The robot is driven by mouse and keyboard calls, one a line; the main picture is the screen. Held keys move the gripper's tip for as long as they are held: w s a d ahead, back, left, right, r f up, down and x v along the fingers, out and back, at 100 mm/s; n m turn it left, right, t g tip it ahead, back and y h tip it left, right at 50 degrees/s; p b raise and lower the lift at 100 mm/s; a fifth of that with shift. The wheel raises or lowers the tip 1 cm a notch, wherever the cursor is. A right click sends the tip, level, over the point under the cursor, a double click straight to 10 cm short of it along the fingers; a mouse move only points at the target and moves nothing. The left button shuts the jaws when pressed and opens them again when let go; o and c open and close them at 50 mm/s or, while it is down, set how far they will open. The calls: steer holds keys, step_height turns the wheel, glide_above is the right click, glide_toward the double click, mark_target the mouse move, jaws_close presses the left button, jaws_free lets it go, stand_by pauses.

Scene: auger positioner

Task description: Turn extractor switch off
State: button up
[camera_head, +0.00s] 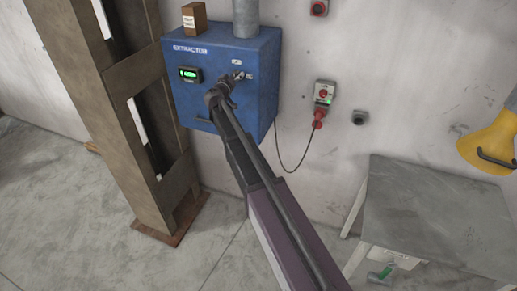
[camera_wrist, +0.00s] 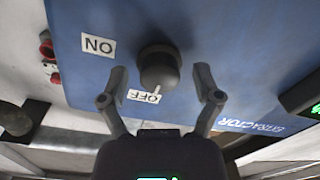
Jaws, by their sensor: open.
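The blue extractor box (camera_head: 262,50) hangs on the wall in the head view, with a lit green display (camera_head: 189,74) on its front. In the wrist view, the extractor switch (camera_wrist: 158,66) is a dark round knob on the blue panel, seen upside down. Its white pointer mark aims at the OFF label (camera_wrist: 143,97); the ON label (camera_wrist: 98,44) is to the left. My gripper (camera_wrist: 160,74) is open, one finger on each side of the knob, with visible gaps. In the head view my gripper (camera_head: 231,84) is at the box front and partly covers the switch.
A brown steel column (camera_head: 125,110) stands left of the box. A grey pipe (camera_head: 246,18) and a small brown box (camera_head: 194,18) are on top. A red-and-grey wall switch (camera_head: 324,95) with a cable is to the right. A grey table (camera_head: 430,215) stands lower right.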

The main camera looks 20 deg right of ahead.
steer(key=shift+m, duration=1.2)
steer(key=v, duration=1.4)
steer(key=s+d+f+g+y+b, duration=0.1)
steer(key=s+d+f+g+b, duration=0.1)
steer(key=s+d+f+g, duration=0.2)
steer(key=s+d+f+g+y+b, duration=0.1)
steer(key=s+d+f+g+b, duration=0.2)
steer(key=s+f, duration=0.7)
steer(key=shift+s+d+f+g, duration=0.3)
steer(key=shift+d+f+g, duration=0.8)
steer(key=shift+d+f, duration=0.8)
steer(key=shift+d+r, duration=0.25)
